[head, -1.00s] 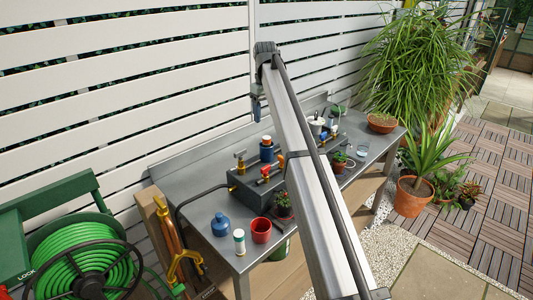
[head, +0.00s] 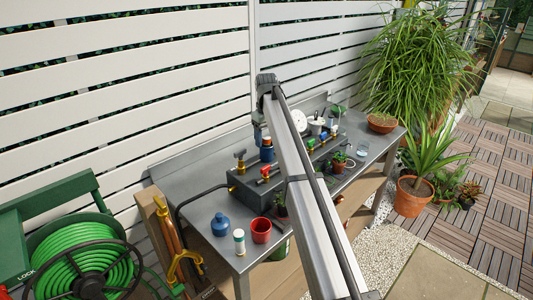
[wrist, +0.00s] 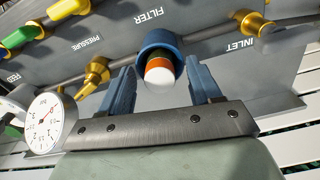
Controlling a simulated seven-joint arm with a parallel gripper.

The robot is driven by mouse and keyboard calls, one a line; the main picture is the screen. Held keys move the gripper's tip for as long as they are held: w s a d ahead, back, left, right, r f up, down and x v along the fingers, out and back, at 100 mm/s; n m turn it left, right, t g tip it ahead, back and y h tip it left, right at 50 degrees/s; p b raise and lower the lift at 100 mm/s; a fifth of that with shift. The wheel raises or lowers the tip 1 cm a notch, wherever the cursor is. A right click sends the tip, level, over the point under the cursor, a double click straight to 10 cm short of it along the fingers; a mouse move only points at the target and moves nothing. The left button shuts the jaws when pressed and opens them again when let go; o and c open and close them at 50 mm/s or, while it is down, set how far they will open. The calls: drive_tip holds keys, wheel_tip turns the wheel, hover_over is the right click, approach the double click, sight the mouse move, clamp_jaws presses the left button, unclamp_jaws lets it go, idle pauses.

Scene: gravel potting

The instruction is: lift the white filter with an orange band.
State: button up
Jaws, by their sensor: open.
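The white filter with an orange band (wrist: 158,74) sits in a blue round holder (wrist: 157,40) under the FILTER label in the wrist view. Its white end faces my camera, and a dark green part shows above the orange band. My gripper (wrist: 161,70) is open, with one blue finger on each side of the filter and a visible gap to each. In the head view, my gripper (head: 258,134) points down just above the blue holder (head: 266,154), and the filter is small there.
A grey panel (wrist: 225,60) carries brass fittings, valves and a white dial gauge (wrist: 45,122). On the bench's near end stand a blue bottle (head: 220,224), a white canister (head: 239,243) and a red cup (head: 261,231). A slatted fence (head: 120,95) stands behind.

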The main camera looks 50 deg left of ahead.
drive_tip(key=shift+c, duration=0.4)
clamp_jaws()
